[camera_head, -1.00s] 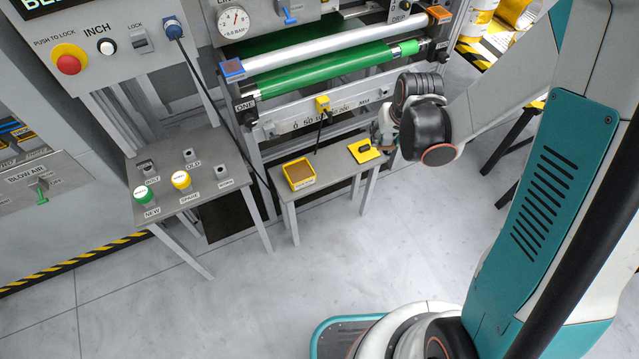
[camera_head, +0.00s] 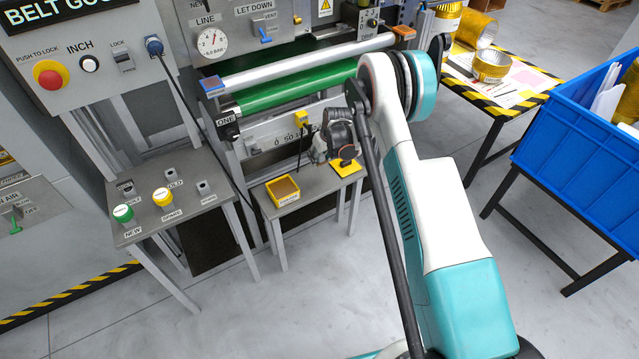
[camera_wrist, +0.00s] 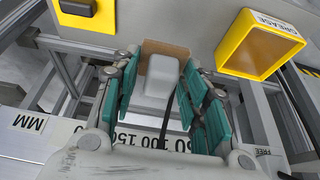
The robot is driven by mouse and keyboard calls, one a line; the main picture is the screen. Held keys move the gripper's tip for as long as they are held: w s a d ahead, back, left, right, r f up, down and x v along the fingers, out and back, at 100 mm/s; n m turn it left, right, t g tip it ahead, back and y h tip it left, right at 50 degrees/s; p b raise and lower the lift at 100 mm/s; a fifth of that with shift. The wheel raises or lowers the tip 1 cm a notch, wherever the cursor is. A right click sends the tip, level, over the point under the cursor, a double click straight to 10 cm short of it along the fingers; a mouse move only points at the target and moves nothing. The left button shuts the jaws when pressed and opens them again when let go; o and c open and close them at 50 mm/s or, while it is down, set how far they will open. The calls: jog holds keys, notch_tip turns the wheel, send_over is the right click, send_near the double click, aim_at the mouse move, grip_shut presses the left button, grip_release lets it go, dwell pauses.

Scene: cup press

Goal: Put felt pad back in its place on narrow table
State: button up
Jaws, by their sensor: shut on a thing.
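In the wrist view, my gripper (camera_wrist: 160,98) is shut on a grey block (camera_wrist: 161,76) with a flat brown piece (camera_wrist: 166,47) at its far end. This looks like the felt pad with its grip. In the head view, my gripper (camera_head: 318,152) is at the back edge of the narrow table (camera_head: 315,181), between the yellow tray and the yellow square; the held pad is too small to make out there. The narrow table's grey top also shows in the wrist view (camera_wrist: 175,18). I cannot tell whether the pad touches it.
A yellow tray labelled GREASE (camera_head: 283,190) stands on the table's left part. A yellow square with a black piece (camera_head: 346,168) lies on its right. The green roller machine (camera_head: 290,92) stands behind. A button table (camera_head: 165,200) is to the left.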

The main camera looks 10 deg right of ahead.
aim_at(318, 178)
jog(key=shift+x, duration=0.9)
notch_tip(318, 178, down, 9)
jog(key=b, duration=0.4)
jog(key=shift+d+f, duration=0.1)
jog(key=shift+d, duration=0.05)
jog(key=o, duration=1.2)
